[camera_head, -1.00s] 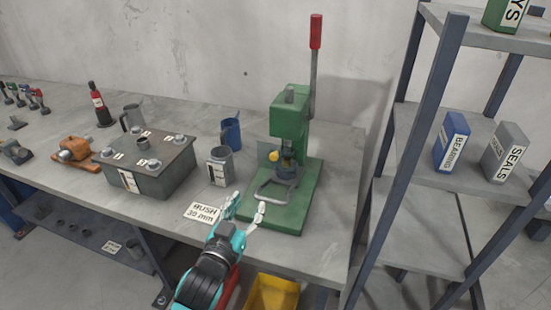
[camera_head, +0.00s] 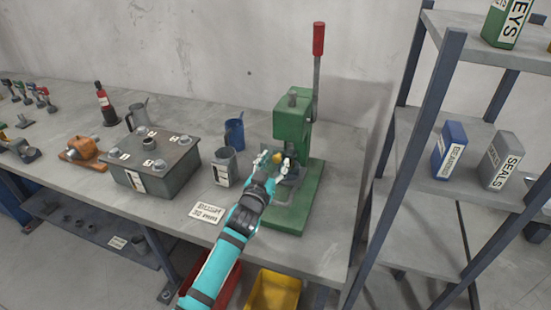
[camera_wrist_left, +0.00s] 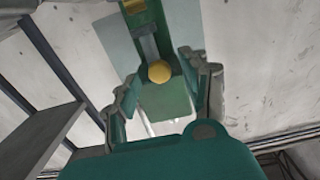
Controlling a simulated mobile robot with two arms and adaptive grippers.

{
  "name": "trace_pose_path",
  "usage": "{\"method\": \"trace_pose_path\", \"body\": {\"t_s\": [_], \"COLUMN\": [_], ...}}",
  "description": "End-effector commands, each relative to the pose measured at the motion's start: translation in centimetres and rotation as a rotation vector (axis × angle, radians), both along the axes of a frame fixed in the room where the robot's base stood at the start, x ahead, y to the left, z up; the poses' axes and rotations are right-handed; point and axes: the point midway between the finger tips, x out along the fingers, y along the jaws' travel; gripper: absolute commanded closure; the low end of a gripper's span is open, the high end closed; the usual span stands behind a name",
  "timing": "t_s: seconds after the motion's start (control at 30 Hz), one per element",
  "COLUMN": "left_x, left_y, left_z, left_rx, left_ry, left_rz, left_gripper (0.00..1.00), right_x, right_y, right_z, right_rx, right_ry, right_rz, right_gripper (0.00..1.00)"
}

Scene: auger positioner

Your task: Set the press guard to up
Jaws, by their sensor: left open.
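The green press (camera_head: 292,120) stands on its green base plate (camera_head: 300,210) near the bench's right end, its red-tipped lever (camera_head: 318,40) upright. A yellow ball knob (camera_head: 278,159) shows at the press front. A pale U-shaped bar lies low over the front of the base, partly behind my gripper; I cannot tell if it belongs to the guard. My left gripper (camera_head: 275,162) is open in front of the press, one finger on each side of the knob. In the left wrist view the knob (camera_wrist_left: 159,71) appears between the spread fingers; contact is not visible. My right gripper is not in view.
A shelf rack (camera_head: 413,130) with labelled boxes stands close on the right. A grey metal cup (camera_head: 224,165), a blue mug (camera_head: 234,133) and a grey fixture box (camera_head: 150,165) stand left of the press. A yellow bin (camera_head: 273,292) is below the bench edge.

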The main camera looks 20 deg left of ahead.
Motion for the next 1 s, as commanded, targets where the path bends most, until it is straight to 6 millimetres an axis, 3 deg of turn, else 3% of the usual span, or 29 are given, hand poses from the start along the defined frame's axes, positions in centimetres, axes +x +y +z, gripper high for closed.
{"method": "trace_pose_path", "body": {"t_s": [0.13, 0.43, 0.8, 1.0], "left_x": [1.09, 1.29, 1.26, 1.26], "left_y": [-0.05, -0.05, -0.05, -0.04], "left_z": [0.09, -0.01, -0.01, -0.01], "left_rx": [-0.001, -0.002, -0.001, -0.001], "left_ry": [-0.001, 0.000, 0.000, 0.000], "left_rz": [0.000, 0.000, 0.000, 0.000], "left_gripper": [0.53, 0.53, 1.00, 1.00], "right_x": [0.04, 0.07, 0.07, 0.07], "right_y": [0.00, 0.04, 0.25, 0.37], "right_z": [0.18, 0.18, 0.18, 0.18], "right_rx": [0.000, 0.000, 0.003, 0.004], "right_ry": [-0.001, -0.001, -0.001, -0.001], "right_rz": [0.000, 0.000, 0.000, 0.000], "right_gripper": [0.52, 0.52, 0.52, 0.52]}}
